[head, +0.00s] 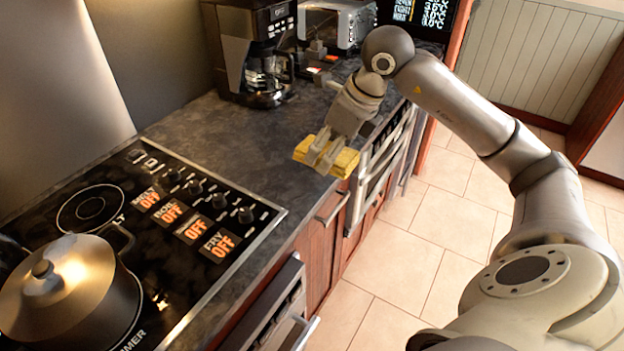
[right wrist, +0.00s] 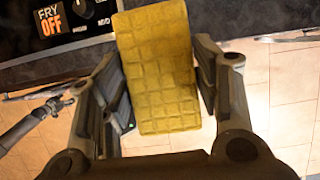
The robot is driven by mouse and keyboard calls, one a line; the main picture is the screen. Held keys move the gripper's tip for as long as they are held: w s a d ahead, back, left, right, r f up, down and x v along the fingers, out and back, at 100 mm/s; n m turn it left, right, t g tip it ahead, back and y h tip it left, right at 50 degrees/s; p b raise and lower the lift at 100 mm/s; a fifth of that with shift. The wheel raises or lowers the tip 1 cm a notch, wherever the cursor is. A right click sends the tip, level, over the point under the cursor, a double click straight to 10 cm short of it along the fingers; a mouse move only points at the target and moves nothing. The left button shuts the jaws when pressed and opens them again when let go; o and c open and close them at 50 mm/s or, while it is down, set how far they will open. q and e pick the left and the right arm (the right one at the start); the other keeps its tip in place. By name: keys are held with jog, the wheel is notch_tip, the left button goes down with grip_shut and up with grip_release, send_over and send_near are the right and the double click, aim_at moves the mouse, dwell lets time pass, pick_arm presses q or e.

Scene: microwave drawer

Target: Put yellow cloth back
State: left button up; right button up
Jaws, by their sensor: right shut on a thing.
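The yellow cloth (head: 305,150) is a folded, quilted pad at the front edge of the dark counter. My right gripper (head: 325,156) is shut on it, with its fingers over the cloth. In the right wrist view the cloth (right wrist: 156,62) lies between the two fingers of the gripper (right wrist: 160,95), its far end over the dark surface and its near end over the floor tiles. I cannot tell whether the cloth touches the counter or is held just above it. My left gripper is in neither view.
The stove top (head: 150,240) with a lidded pot (head: 70,290) is at the left. A coffee maker (head: 255,50) and a toaster (head: 338,24) stand at the back. Drawers with handles (head: 332,207) line the counter front. The counter (head: 220,135) between stove and coffee maker is clear.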

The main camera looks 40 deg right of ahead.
jog(key=shift+d, duration=0.1)
jog(key=w+d+f+p, duration=0.2)
jog(key=w+f+p, duration=0.2)
jog(key=w, duration=0.4)
jog(key=p, duration=0.1)
send_near(301, 167)
jog(key=shift+w+a+f, duration=0.55)
jog(key=shift+w+f, duration=0.2)
jog(key=shift+w, duration=0.05)
jog(key=shift+w+f, duration=0.3)
jog(key=shift+f, duration=0.2)
notch_tip(301, 167, down, 2)
jog(key=shift+f+p, duration=0.15)
jog(key=shift+p, duration=0.95)
jog(key=shift+f, duration=0.35)
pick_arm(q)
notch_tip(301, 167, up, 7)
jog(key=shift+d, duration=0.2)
pick_arm(e)
jog(key=shift+d, duration=0.1)
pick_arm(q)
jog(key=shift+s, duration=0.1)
pick_arm(e)
jog(key=shift+f, duration=0.1)
